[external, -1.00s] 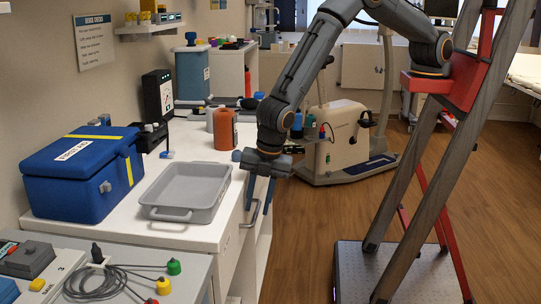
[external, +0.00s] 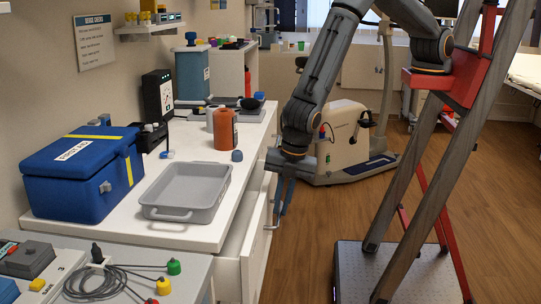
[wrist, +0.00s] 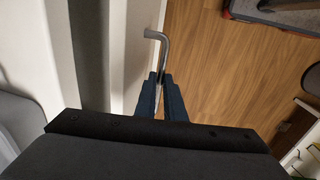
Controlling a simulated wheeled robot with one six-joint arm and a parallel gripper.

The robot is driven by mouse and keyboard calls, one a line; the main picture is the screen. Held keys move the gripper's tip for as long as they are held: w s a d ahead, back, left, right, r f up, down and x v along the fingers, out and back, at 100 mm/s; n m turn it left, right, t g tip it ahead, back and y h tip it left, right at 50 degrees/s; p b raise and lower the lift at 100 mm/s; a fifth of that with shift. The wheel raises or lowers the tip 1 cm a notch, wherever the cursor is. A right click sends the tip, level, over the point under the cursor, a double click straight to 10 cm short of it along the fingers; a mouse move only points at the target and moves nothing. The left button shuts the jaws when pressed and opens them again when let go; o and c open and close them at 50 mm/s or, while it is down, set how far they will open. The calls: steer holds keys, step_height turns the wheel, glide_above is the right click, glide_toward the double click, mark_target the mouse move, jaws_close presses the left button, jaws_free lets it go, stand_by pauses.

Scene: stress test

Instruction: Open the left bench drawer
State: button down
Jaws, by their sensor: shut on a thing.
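The bench drawer (external: 254,246) stands pulled out from the white bench front, with its inside partly showing. Its grey bar handle (wrist: 165,50) runs between my fingertips in the wrist view. My gripper (external: 281,212) points down on the outer side of the drawer front, and its blue fingers are shut on the handle. The fingers also show in the wrist view (wrist: 162,82).
A grey tray (external: 186,214), a blue box (external: 84,174) and an orange bottle (external: 225,130) stand on the bench top (external: 212,236). A beige wheeled machine (external: 342,140) stands behind my arm.

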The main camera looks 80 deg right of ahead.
steer(key=s+b, duration=0.3)
steer(key=s, duration=1.9)
steer(key=shift+s, duration=0.4)
steer(key=c, duration=1.8)
jaws_free()
steer(key=shift+c, duration=0.2)
step_height(320, 180, up, 8)
steer(key=s+b, duration=0.1)
steer(key=shift+s+f, duration=0.15)
steer(key=shift+s, duration=0.1)
